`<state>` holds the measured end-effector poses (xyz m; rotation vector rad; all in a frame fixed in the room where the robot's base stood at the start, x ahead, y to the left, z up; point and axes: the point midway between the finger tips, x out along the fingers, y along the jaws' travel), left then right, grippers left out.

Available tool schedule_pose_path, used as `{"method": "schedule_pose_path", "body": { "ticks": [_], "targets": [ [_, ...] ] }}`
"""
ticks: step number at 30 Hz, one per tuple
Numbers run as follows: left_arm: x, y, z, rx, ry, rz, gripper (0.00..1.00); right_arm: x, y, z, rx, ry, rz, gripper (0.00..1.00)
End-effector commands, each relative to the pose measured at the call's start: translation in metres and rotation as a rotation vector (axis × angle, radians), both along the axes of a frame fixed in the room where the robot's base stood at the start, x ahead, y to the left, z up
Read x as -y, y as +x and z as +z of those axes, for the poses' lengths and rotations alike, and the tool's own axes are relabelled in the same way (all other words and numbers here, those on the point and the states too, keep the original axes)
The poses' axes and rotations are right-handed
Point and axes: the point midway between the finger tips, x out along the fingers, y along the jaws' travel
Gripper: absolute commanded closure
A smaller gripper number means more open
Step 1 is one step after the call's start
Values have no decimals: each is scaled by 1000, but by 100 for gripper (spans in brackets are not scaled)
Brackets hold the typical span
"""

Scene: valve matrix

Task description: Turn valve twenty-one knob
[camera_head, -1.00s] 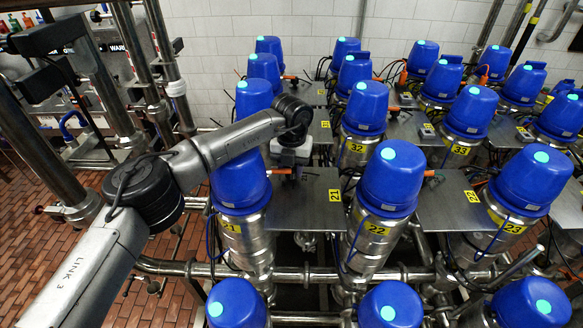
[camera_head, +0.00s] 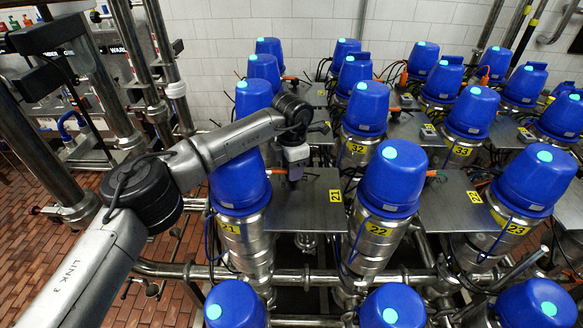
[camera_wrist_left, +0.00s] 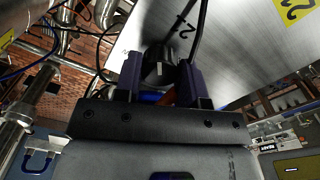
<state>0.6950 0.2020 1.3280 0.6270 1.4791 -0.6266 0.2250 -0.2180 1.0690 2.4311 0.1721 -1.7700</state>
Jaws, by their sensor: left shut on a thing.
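Valve twenty-one (camera_head: 238,188) is the blue-capped valve with the yellow 21 label (camera_head: 230,227) at left centre in the head view. A metal plate (camera_head: 310,205) with a 21 tag (camera_head: 335,196) is to its right. My left gripper (camera_head: 295,173) points down at this plate, just right of the blue cap. In the left wrist view, a dark round knob (camera_wrist_left: 158,68) sits between the two fingers of my left gripper (camera_wrist_left: 160,82), which are shut on it. In the head view the knob is hidden by the gripper. My right gripper does not show.
Valve 22 (camera_head: 388,180) stands to the right, with valve 32 (camera_head: 366,110) behind it. Another blue cap (camera_head: 236,303) is in front. Cables and pipes crowd the space between valves. Upright steel pipes (camera_head: 70,170) stand at the left.

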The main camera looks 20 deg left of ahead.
Motion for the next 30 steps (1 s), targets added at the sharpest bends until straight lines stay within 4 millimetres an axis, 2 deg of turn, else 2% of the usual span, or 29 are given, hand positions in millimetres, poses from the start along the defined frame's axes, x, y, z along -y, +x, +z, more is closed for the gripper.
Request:
{"method": "schedule_pose_path", "body": {
  "ticks": [15, 30],
  "targets": [
    [1, 0, 1, 3, -2, -445, 86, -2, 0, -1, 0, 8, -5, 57],
    [1, 0, 2, 2, -3, -644, 86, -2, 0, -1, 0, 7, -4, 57]
  ]
}}
